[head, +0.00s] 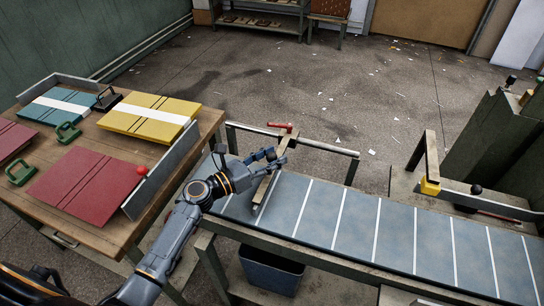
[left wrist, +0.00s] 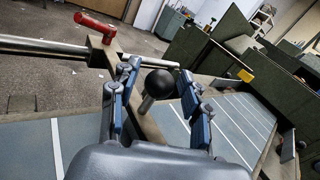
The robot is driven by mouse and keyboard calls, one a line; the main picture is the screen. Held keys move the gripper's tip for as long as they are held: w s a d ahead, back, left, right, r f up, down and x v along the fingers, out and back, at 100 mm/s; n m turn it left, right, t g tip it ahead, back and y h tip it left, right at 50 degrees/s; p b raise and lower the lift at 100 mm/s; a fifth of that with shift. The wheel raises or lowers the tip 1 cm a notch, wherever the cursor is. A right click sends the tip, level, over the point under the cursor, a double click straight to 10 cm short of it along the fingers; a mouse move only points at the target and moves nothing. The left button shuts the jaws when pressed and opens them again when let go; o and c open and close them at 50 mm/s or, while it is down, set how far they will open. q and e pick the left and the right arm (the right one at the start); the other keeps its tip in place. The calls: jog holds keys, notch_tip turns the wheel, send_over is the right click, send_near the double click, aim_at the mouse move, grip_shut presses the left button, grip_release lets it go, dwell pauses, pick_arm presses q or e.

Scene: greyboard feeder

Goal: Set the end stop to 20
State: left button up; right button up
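The end stop (head: 264,188) is a brown bar lying across the blue-grey feeder bed (head: 330,212), near its left end. A red clamp lever (head: 281,127) sits at its far end on a metal rail; it also shows in the left wrist view (left wrist: 97,26). The stop's black ball knob (left wrist: 160,83) stands upright on a short post. My left gripper (head: 273,158) is over the bar, its fingers open on either side of the knob with gaps visible in the left wrist view (left wrist: 158,100). White lines cross the bed; no numbers are readable. My right gripper is not in view.
A wooden table (head: 110,146) at left holds red, blue and yellow boards and green and black handles. A blue bin (head: 270,270) stands under the bed. A post with a yellow block (head: 430,187) rises behind the bed at right. The bed right of the stop is clear.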

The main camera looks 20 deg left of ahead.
pick_arm(q)
jog(key=shift+s+a, duration=0.1)
jog(key=v, duration=1.1)
jog(key=shift+s+a, duration=0.15)
jog(key=shift+s, duration=0.2)
